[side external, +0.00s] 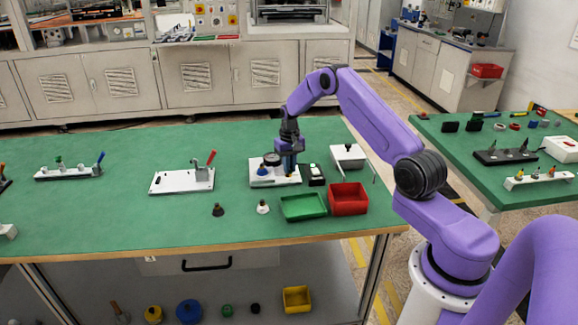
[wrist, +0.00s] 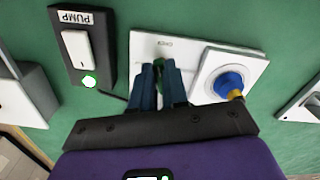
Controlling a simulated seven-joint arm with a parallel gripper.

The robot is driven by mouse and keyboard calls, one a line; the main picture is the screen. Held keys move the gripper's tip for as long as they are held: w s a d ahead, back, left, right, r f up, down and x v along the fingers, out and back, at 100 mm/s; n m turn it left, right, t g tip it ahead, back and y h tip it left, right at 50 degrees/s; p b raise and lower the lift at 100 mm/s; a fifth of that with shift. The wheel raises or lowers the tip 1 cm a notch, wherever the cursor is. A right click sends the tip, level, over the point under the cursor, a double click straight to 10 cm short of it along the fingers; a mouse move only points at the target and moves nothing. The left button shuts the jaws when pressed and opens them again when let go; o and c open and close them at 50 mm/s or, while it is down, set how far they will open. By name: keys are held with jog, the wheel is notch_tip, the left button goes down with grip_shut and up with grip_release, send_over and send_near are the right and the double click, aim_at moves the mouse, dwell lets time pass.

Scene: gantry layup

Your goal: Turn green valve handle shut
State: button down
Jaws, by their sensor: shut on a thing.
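In the wrist view my gripper (wrist: 166,72) has its two blue fingers close together around a small green piece, which I take to be the green valve handle (wrist: 158,62). Only a little of the green shows between the fingertips; its angle is hidden. It sits over a white plate (wrist: 147,43) with a small printed label. In the side view my gripper (side external: 290,160) reaches down over the white plate (side external: 286,181), and the green handle cannot be made out there.
A blue knob (wrist: 228,84) with a yellow part stands on a raised square right of my fingers. A black box labelled PUMP (wrist: 74,18) has a white rocker and a lit green lamp. A green tray (side external: 303,207) and red bin (side external: 348,199) stand near the table's front.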

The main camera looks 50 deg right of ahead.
jog(key=n, duration=0.3)
jog(key=shift+d+n, duration=0.15)
jog(key=shift+n, duration=0.25)
jog(key=n, duration=0.3)
jog(key=shift+d+n, duration=0.15)
jog(key=shift+n, duration=0.15)
jog(key=n, duration=0.3)
jog(key=shift+d, duration=0.15)
jog(key=shift+w+d+n, duration=0.1)
jog(key=shift+n, duration=1.7)
jog(key=c, duration=1.1)
grip_release()
jog(key=shift+c, duration=0.2)
jog(key=shift+r, duration=0.1)
